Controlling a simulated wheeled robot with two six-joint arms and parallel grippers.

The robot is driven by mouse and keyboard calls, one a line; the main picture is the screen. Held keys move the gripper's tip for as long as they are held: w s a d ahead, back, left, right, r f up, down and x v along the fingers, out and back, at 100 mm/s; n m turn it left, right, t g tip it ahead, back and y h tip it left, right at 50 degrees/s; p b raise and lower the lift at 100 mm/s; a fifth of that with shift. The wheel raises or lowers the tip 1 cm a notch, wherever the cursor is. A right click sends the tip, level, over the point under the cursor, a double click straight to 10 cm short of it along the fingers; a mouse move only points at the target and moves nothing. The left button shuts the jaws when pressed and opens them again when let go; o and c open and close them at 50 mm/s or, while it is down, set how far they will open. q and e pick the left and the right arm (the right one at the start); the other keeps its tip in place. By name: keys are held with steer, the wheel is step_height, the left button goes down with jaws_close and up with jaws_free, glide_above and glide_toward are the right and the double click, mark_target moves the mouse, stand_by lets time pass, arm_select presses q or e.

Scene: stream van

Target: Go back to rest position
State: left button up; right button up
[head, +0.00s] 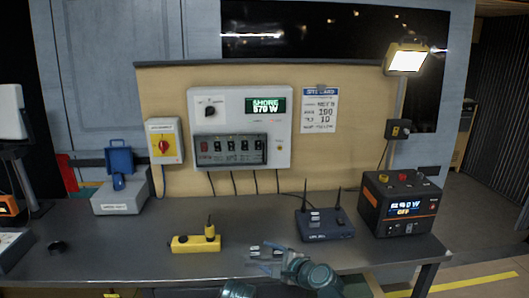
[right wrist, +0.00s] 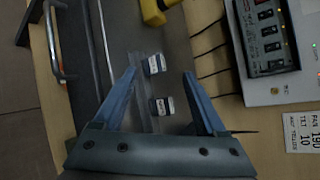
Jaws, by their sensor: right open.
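My right gripper (head: 268,262) is low at the front edge of the metal bench (head: 130,243) in the head view, left of the router. In the right wrist view its two blue fingers (right wrist: 163,100) are spread apart with nothing held between them. Two small dark blocks with white labels, an upper one (right wrist: 154,64) and a lower one (right wrist: 162,106), lie on the bench between and beyond the fingers. In the head view the gripper partly covers that spot. My left gripper does not show in either view.
A yellow power strip (head: 195,243) with a plug lies left of the gripper. A black router (head: 325,223) with antennas and a power station (head: 400,204) stand to the right. A switch panel (head: 240,128) hangs behind.

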steer(key=s+a+f+n+g+h+p, duration=0.2)
steer(key=s+a+n+g+h+p, duration=0.15)
steer(key=s+n+g+p, duration=0.65)
arm_select(q)
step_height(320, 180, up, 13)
steer(key=p, duration=0.1)
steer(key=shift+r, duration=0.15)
arm_select(e)
steer(key=s+d+n+h, duration=0.2)
steer(key=s+n+h, duration=0.1)
steer(key=s+n, duration=0.2)
steer(key=s+d+r+n+g+h, duration=0.1)
steer(key=s+d+n+h, duration=0.2)
steer(key=s+n, duration=0.2)
steer(key=shift+d+r+n+g, duration=0.2)
steer(key=shift+d+n+g, duration=0.1)
steer(key=shift+n, duration=0.1)
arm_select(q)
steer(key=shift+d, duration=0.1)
